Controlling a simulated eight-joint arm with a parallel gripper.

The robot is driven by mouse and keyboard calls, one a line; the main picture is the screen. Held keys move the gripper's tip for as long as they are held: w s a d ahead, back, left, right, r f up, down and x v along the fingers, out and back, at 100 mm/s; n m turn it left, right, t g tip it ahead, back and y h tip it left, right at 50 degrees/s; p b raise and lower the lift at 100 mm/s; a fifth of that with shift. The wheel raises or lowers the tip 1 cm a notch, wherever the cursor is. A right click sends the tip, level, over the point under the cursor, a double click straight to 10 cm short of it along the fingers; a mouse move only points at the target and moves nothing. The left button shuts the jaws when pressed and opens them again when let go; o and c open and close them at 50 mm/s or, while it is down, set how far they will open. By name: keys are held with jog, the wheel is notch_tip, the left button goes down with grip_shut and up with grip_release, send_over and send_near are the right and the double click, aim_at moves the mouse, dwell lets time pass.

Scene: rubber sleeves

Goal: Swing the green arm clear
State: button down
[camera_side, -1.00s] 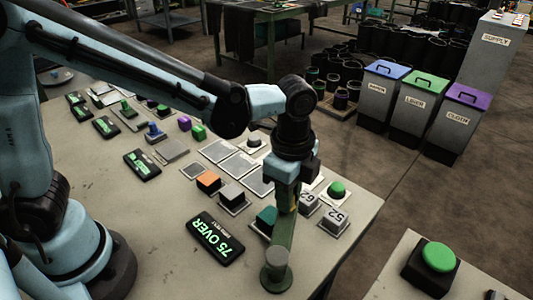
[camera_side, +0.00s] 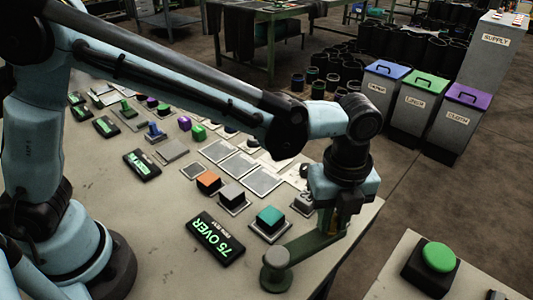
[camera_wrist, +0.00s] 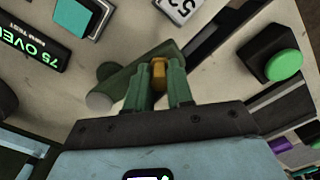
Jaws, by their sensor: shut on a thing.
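The green arm (camera_side: 305,246) is a flat dark green bar on a round pivot post (camera_side: 277,268) at the front of the table. It points to the right and away from the post. My gripper (camera_side: 338,220) is over its free end, shut on a brass-coloured peg (camera_wrist: 160,72) that stands on the bar. The bar also shows in the wrist view (camera_wrist: 127,80). The teal block (camera_side: 270,217) sits on its pad behind the bar, with its top uncovered. It shows apart from the bar in the wrist view (camera_wrist: 74,16).
A display (camera_side: 214,239) reading "75 OVER" lies left of the teal block. Grey (camera_side: 232,195) and orange (camera_side: 208,181) blocks stand behind. A numbered white block (camera_wrist: 181,8) is near the bar's end. A green button (camera_side: 438,256) stands on a separate table at the right.

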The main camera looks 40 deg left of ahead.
jog(key=shift+s+d+m, duration=0.15)
jog(key=shift+d+m, duration=0.3)
jog(key=shift+m, duration=0.15)
jog(key=shift+d, duration=0.1)
jog(key=c, duration=1)
grip_release()
jog(key=shift+r, duration=0.1)
notch_tip(320, 180, up, 12)
